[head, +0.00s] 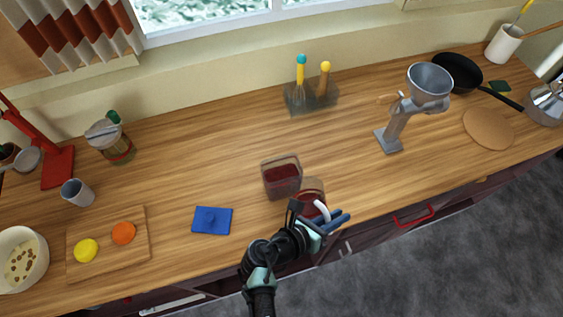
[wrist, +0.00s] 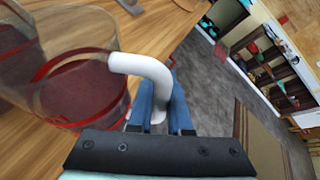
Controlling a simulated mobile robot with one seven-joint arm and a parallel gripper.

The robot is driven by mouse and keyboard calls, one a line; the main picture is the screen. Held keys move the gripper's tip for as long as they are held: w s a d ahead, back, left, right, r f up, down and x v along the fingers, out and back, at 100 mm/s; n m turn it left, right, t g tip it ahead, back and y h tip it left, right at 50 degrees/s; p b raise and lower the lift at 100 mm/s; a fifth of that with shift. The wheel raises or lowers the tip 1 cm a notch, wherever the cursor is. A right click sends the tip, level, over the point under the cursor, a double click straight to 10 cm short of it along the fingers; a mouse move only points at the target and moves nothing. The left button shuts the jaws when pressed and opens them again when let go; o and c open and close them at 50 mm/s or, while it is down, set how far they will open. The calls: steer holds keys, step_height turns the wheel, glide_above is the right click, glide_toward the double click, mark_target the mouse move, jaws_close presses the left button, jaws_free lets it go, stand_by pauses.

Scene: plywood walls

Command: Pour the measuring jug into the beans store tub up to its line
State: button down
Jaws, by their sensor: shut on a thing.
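The measuring jug (head: 312,187) is clear with red bands, dark red contents and a white handle; it fills the left of the wrist view (wrist: 85,90). My gripper (head: 336,221) has its blue fingers (wrist: 160,105) shut on the white handle. The jug is near the counter's front edge; whether it touches the counter is unclear. The beans store tub (head: 281,180) is a clear squarish open tub with dark red contents in its lower part, just left of and behind the jug. Part of it shows at the left of the wrist view (wrist: 15,50). Its fill line cannot be made out.
A blue lid (head: 212,220) lies flat to the left. A cutting board (head: 110,262) with a lemon and an orange is further left. A grey mill with a funnel (head: 395,125) stands at the right.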

mark_target(325, 209)
steer(key=w+r, duration=0.1)
steer(key=w+a+r+n, duration=0.1)
steer(key=shift+r+g, duration=0.4)
steer(key=shift+w+a+r+n+g+h, duration=0.15)
steer(key=shift+r+n+h, duration=0.1)
steer(key=shift+r, duration=0.15)
steer(key=shift+w+a+r+n+g+h, duration=0.1)
steer(key=shift+r+n+g+h, duration=0.1)
steer(key=shift+r+n, duration=0.15)
steer(key=shift+w+a+r+n+g+h, duration=0.15)
steer(key=shift+r+n+h, duration=0.1)
steer(key=shift+r, duration=0.2)
steer(key=shift+w+a+r+n, duration=0.1)
steer(key=shift+r+n, duration=0.15)
steer(key=shift+r, duration=0.1)
steer(key=shift+w+a+r+n, duration=0.1)
steer(key=shift+r+n, duration=0.1)
steer(key=shift+r, duration=0.15)
steer(key=shift+w+r+g+p, duration=0.1)
steer(key=shift+r+g+p, duration=0.2)
steer(key=shift+p, duration=0.1)
steer(key=shift+w+a+r+n+g+h+p, duration=0.15)
steer(key=shift+w+r+n+h+p, duration=0.15)
steer(key=shift+p, duration=0.25)
steer(key=shift+w+a+r+n+g+h+p, duration=0.1)
steer(key=shift+r+n+g+h+p, duration=0.1)
steer(key=shift+r+n+p, duration=0.25)
steer(key=shift+w+a+r+n+h+p, duration=0.35)
steer(key=shift+w+r+p, duration=0.1)
steer(key=shift+r+p, duration=0.3)
